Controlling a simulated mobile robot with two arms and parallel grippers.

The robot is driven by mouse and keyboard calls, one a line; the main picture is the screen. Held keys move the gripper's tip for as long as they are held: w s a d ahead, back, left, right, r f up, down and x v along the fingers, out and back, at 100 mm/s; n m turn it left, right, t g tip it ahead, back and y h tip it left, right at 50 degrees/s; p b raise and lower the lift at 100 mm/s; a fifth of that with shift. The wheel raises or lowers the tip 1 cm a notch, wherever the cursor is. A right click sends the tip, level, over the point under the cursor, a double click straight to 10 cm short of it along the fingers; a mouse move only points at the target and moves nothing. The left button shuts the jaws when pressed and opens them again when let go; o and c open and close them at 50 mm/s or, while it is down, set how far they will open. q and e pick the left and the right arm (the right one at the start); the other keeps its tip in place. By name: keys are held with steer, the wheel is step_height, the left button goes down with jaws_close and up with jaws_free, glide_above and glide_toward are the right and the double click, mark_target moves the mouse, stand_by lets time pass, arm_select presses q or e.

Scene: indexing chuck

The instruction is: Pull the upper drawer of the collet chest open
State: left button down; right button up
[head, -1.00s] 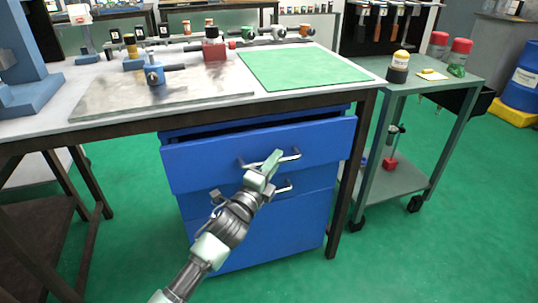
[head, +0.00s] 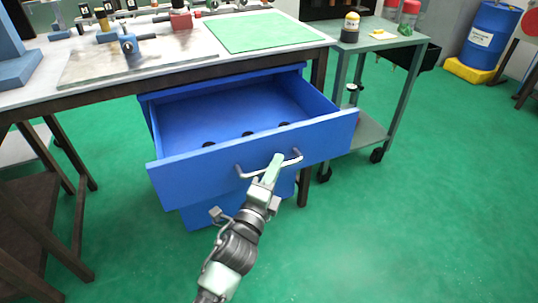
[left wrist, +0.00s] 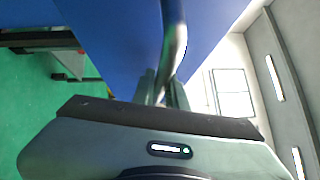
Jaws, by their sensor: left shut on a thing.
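The blue collet chest (head: 187,219) stands under the workbench. Its upper drawer (head: 252,160) is pulled well out, and several small dark round things lie on its floor. In the left wrist view the handle bar (left wrist: 174,40) runs between the fingers of my left gripper (left wrist: 163,90), against the blue drawer front. The lower part of the chest is partly hidden behind the drawer and my arm. My right gripper is not in view.
The workbench (head: 100,82) bears a metal plate (head: 135,62), a green mat (head: 262,32) and fixtures. A green wheeled cart (head: 385,42) stands to the right. The green floor in front and to the right is clear.

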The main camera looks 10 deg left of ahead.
arm_select(q)
steer(key=shift+s+d, duration=0.65)
steer(key=shift+s, duration=0.3)
steer(key=c, duration=1.4)
jaws_free()
steer(key=shift+c, duration=0.2)
steer(key=v, duration=0.7)
steer(key=shift+s, duration=0.4)
steer(key=shift+a, duration=0.1)
